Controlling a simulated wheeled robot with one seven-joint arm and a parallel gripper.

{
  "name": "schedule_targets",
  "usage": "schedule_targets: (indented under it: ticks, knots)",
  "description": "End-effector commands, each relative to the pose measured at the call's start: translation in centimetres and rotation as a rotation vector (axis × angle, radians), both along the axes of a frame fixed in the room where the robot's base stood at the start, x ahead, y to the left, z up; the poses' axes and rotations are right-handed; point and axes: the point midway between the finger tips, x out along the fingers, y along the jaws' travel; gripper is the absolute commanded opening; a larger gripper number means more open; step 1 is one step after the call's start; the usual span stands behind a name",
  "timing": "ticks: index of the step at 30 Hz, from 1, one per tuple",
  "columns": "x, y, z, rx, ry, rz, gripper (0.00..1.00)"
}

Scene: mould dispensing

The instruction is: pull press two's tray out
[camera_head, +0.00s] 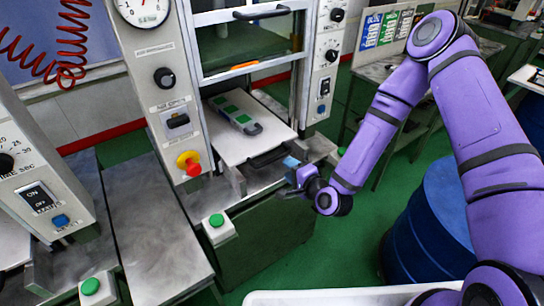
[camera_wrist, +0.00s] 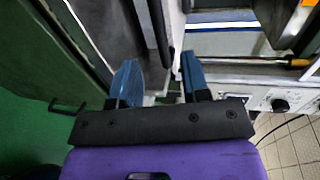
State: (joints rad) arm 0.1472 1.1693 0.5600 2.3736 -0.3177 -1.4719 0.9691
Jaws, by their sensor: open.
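The white tray (camera_head: 215,145) of the middle press lies level in the press's lower opening, its front part showing. A grey mould with green squares (camera_head: 236,115) lies on it. A black handle (camera_head: 268,157) is fixed at the tray's front edge. My gripper (camera_head: 291,165) is at the right end of this handle, its blue fingers apart. In the wrist view my gripper (camera_wrist: 158,62) is open, with a dark bar, seemingly the handle (camera_wrist: 158,30), reaching toward the gap between the fingertips. I cannot tell whether they touch it.
Green button boxes (camera_head: 217,226) stand in front of the presses. A blue drum (camera_head: 435,220) stands at the right. A white container rim (camera_head: 330,297) crosses the bottom.

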Motion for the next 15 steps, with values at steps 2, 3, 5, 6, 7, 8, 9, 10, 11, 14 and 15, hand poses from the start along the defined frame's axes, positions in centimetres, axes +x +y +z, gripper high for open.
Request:
schedule_targets:
  ticks: [2,3,5,6,7,8,9,10,11,14,15]
  knots:
    - [0.7,0.5,-0.1,0.000,-0.002,0.000,0.42]
    - [1.1,0.7,-0.2,0.000,-0.002,0.000,0.42]
    - [1.8,1.2,-0.4,-0.001,-0.003,-0.001,0.42]
    - [2.4,1.6,-0.5,-0.001,-0.003,0.000,0.42]
    - [2.8,1.9,-0.6,-0.001,-0.003,0.000,0.42]
    - [3.3,2.2,-0.8,-0.002,-0.004,0.001,0.42]
    - [3.9,2.6,-0.9,-0.002,-0.004,0.001,0.42]
    - [4.3,2.9,-1.0,-0.001,-0.003,0.001,0.42]
    - [4.8,3.2,-1.1,-0.001,-0.003,0.001,0.42]
    - [6.1,4.1,-1.5,-0.002,-0.002,0.001,0.42]
    - [6.5,4.4,-1.6,-0.002,-0.002,0.001,0.42]
